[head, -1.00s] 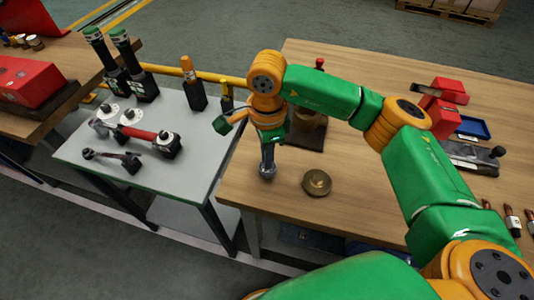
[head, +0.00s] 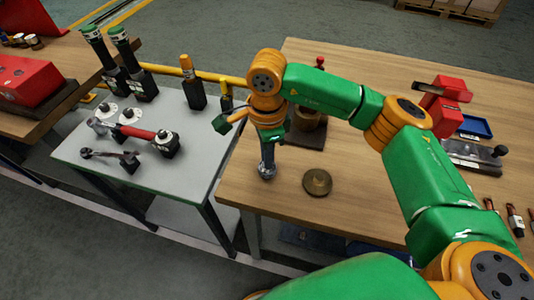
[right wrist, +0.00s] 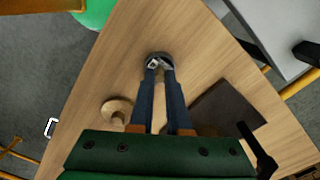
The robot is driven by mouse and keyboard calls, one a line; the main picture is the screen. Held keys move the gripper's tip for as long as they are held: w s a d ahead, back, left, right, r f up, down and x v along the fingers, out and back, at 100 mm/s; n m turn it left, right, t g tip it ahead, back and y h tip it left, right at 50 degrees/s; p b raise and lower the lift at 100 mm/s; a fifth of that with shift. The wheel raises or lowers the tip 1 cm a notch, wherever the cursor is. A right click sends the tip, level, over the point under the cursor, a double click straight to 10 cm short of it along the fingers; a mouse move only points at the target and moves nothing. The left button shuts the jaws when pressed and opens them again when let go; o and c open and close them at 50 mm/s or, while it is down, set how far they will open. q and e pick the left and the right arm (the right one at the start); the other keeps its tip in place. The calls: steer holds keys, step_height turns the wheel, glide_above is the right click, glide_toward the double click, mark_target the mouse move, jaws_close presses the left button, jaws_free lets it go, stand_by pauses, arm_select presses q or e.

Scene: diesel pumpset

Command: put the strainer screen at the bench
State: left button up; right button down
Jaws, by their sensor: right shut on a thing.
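My right gripper (head: 267,168) points down at the left front part of the wooden bench (head: 245,190). It is shut on a small round metallic piece, which I take to be the strainer screen (head: 267,174). The right wrist view shows this piece as a dark ring with bright metal (right wrist: 159,57) at the tips of the fingers (right wrist: 160,80). It is at or just above the bench top; I cannot tell whether it touches. The fingers hide part of it. My left gripper is not in view.
A round brass piece (head: 317,182) lies right of the gripper. A dark plate (head: 305,135) with a brass part stands behind it. A grey side table (head: 185,180) with tools is to the left. Red blocks (head: 444,115) and a blue tray (head: 474,127) are at right.

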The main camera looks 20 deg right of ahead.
steer(key=shift+f, duration=0.2)
steer(key=c, duration=0.8)
jaws_free()
steer(key=shift+r, duration=0.2)
step_height(320, 180, up, 7)
steer(key=p, duration=0.4)
steer(key=shift+p, duration=0.35)
steer(key=shift+f, duration=0.1)
